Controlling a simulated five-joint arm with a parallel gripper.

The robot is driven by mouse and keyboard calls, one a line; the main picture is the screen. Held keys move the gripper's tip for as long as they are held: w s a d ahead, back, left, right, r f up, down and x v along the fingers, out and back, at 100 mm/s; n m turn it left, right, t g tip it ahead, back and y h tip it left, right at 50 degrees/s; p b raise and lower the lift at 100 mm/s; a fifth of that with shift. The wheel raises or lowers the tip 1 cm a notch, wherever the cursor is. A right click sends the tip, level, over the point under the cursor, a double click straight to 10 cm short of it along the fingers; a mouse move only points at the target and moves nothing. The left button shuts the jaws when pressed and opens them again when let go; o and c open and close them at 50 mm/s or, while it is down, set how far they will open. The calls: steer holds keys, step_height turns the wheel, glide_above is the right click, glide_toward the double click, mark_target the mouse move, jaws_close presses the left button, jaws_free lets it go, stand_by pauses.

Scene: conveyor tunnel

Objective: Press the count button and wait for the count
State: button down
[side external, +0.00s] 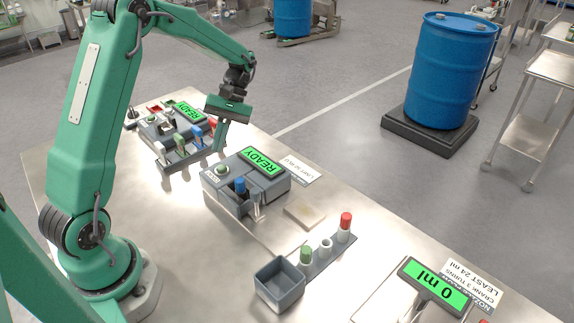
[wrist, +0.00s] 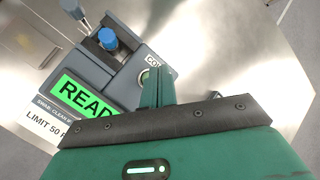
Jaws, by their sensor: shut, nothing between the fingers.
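A grey counter device (side external: 275,190) sits on the steel table with a green screen reading READY (side external: 258,163). Its pale round count button (side external: 221,169) is on its left end. In the wrist view the button (wrist: 146,78) is partly hidden by my fingers, beside a label of which "COU" shows. My gripper (side external: 218,148) is shut and empty, pointing down just above the button's end of the device. It also shows in the wrist view (wrist: 157,73). I cannot tell whether the tips touch the button. A blue-capped vial (side external: 240,185) stands in the device.
Another device reading READY (side external: 188,110) and a rack of capped vials (side external: 182,155) stand behind. A grey open box (side external: 279,284), a small vial rack (side external: 325,250) and a 0 ml display (side external: 436,285) are towards the front. Bare table lies left of the counter.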

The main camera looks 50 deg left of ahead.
mark_target(222, 165)
steer(key=shift+f, duration=1.75)
steer(key=shift+f, duration=0.15)
stand_by(0.8)
steer(key=shift+a+f, duration=0.15)
steer(key=shift+f, duration=0.1)
steer(key=shift+f, duration=0.6)
stand_by(1.1)
steer(key=shift+r, duration=1)
steer(key=shift+r, duration=0.1)
steer(key=shift+r, duration=2.4)
